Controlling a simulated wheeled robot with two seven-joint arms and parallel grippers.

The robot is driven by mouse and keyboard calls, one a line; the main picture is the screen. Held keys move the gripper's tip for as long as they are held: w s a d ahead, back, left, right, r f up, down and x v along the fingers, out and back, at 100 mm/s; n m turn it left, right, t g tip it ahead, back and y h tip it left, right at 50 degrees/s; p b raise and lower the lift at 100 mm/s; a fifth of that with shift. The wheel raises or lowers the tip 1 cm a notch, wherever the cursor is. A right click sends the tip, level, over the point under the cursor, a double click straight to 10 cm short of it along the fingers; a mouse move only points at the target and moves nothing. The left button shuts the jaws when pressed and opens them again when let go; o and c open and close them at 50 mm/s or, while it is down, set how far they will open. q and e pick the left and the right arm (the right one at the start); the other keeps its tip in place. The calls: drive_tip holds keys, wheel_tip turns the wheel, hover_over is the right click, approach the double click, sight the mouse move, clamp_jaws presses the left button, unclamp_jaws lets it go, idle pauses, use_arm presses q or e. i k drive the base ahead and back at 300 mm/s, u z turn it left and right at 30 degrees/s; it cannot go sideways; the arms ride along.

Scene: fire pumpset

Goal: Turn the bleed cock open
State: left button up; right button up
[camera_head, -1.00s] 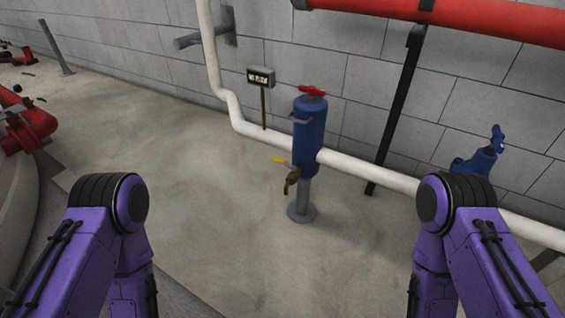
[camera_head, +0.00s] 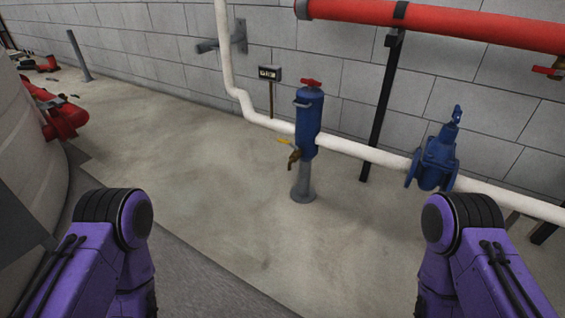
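A blue upright cylinder (camera_head: 308,122) with a red handle (camera_head: 311,83) on top stands on a grey pedestal (camera_head: 303,186) near the middle of the head view. Low on its left side sit a small brass cock (camera_head: 294,158) and a yellow lever (camera_head: 285,141). Which of these is the bleed cock is not labelled, and the lever's exact setting is too small to tell. My two purple arms come in at the lower left and lower right, well short of the cylinder. Both grippers are out of view below the frame.
A white pipe (camera_head: 375,154) runs along the block wall behind the cylinder. A blue valve (camera_head: 434,162) sits on it at right. A red pipe (camera_head: 450,24) crosses above on a black post (camera_head: 380,110). A small sign (camera_head: 269,74) stands behind. The floor (camera_head: 215,190) in front is clear.

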sight(281, 140)
drive_tip(key=z, duration=0.2)
drive_tip(key=k, duration=0.3)
drive_tip(key=u, duration=1)
drive_tip(key=i, duration=0.95)
drive_tip(key=z, duration=0.4)
drive_tip(key=i, duration=0.65)
drive_tip(key=z, duration=0.8)
